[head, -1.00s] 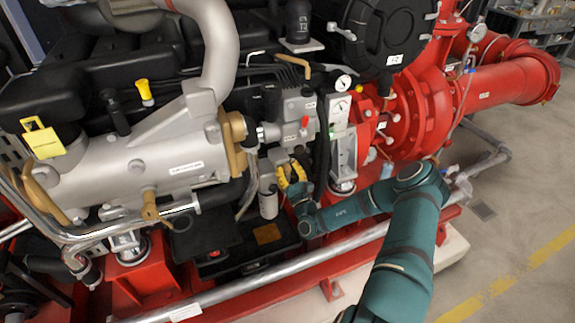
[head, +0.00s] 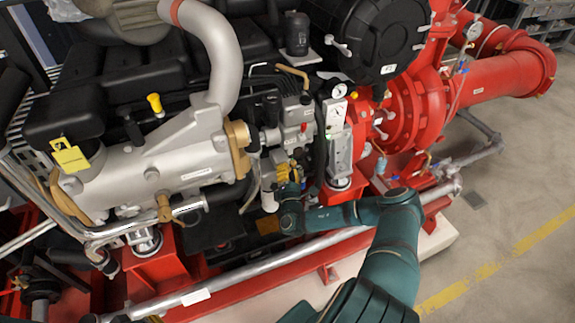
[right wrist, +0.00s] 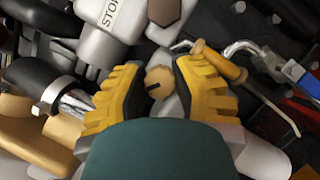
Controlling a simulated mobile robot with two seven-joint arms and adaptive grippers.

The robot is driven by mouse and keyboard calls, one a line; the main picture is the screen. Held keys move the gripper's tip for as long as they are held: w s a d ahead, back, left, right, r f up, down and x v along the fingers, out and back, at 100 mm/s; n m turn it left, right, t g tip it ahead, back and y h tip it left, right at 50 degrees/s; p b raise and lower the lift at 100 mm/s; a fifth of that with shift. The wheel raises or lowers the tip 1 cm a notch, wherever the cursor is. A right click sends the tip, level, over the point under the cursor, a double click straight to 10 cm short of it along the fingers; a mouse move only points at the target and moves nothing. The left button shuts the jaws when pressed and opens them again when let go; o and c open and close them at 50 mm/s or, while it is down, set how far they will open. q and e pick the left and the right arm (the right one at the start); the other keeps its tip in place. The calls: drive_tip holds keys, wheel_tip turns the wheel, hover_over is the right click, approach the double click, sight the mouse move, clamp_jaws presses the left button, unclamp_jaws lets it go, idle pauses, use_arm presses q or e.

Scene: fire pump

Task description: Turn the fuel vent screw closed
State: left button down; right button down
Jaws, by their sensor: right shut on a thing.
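The fuel vent screw, a small round tan head with a dark slot (right wrist: 159,82), shows between the yellow fingers of my right gripper (right wrist: 158,88) in the right wrist view. My right gripper is shut on it, with one ribbed finger on each side. In the head view, my right gripper (head: 288,173) is at the grey fuel filter area on the engine's side, below the red-capped fitting. The screw is too small to make out there, and the fingers partly cover that spot. My left gripper is not in view.
A silver pipe (head: 255,268) and red frame run below. The large red pump pipe (head: 500,80) is at right, with open floor (head: 500,230) in front.

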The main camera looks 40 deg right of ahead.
drive_tip(key=m+g+p, duration=0.1)
drive_tip(key=m, duration=0.1)
drive_tip(key=m+p, duration=0.2)
drive_tip(key=m+g+p, duration=0.1)
drive_tip(key=m+p, duration=0.1)
drive_tip(key=m, duration=0.1)
drive_tip(key=shift+r+g, duration=0.25)
drive_tip(key=shift+g, duration=0.05)
drive_tip(key=shift+m+g+y+p, duration=0.4)
drive_tip(key=shift+m+p, duration=0.1)
drive_tip(key=shift+m, duration=0.6)
drive_tip(key=shift+f+m, duration=0.1)
drive_tip(key=shift+m, duration=0.6)
drive_tip(key=shift+y, duration=0.4)
drive_tip(key=c, duration=0.7)
unclamp_jaws()
drive_tip(key=shift+f, duration=0.1)
drive_tip(key=shift+c, duration=0.2)
